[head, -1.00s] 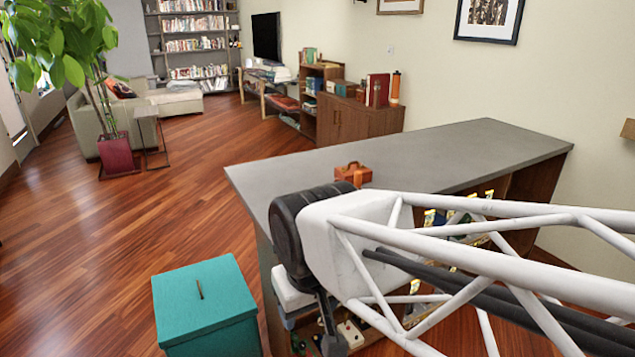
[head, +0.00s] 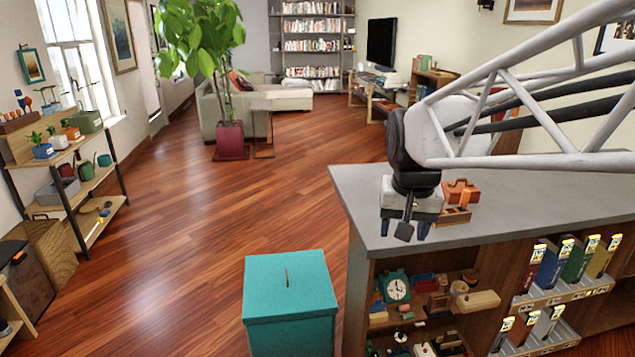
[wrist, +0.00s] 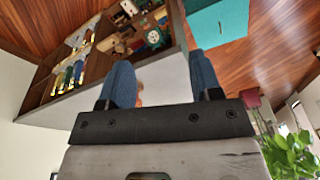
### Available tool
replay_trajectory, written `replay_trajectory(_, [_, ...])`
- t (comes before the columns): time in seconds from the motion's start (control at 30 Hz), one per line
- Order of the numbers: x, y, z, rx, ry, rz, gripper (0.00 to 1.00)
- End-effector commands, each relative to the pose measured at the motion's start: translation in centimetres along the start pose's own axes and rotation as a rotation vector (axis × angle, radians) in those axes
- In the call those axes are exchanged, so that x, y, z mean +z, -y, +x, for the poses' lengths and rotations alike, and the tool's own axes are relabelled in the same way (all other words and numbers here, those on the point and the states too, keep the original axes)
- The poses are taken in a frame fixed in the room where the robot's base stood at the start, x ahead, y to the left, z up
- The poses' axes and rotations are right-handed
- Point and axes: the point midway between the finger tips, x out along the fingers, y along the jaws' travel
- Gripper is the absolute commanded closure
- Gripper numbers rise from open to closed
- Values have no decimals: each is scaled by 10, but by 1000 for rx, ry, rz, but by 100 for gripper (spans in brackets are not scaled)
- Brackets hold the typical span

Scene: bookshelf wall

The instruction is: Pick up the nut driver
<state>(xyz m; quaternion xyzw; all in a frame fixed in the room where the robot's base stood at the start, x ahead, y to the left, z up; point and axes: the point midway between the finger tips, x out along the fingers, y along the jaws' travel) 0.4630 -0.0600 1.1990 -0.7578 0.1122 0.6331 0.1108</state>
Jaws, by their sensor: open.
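A thin, short brownish stick (head: 286,277) lies on the lid of a teal box (head: 260,302) in the head view. It may be the nut driver, but it is too small to be sure. My gripper (head: 404,231) is right of the box, at the near left end of a grey counter, apart from the stick. In the wrist view my gripper (wrist: 160,62) shows two blue fingers spread apart with nothing held between them.
The grey counter (head: 530,200) has an orange-brown toolbox-like object (head: 460,192) near my gripper. Shelves beneath hold a clock (head: 397,289), books and small items. A shelf rack (head: 75,195) stands at left. Open wood floor (head: 210,270) lies left of the box.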

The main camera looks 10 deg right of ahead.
Motion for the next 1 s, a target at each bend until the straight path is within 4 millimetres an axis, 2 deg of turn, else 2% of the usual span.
replay_trajectory(0.1, [-34, -6, 0, 6, 11, 56, 42])
replay_trajectory(0.57, [-156, -39, 11, 28, 46, 268, 42])
replay_trajectory(1.0, [-266, -92, 42, 51, 80, 472, 42])
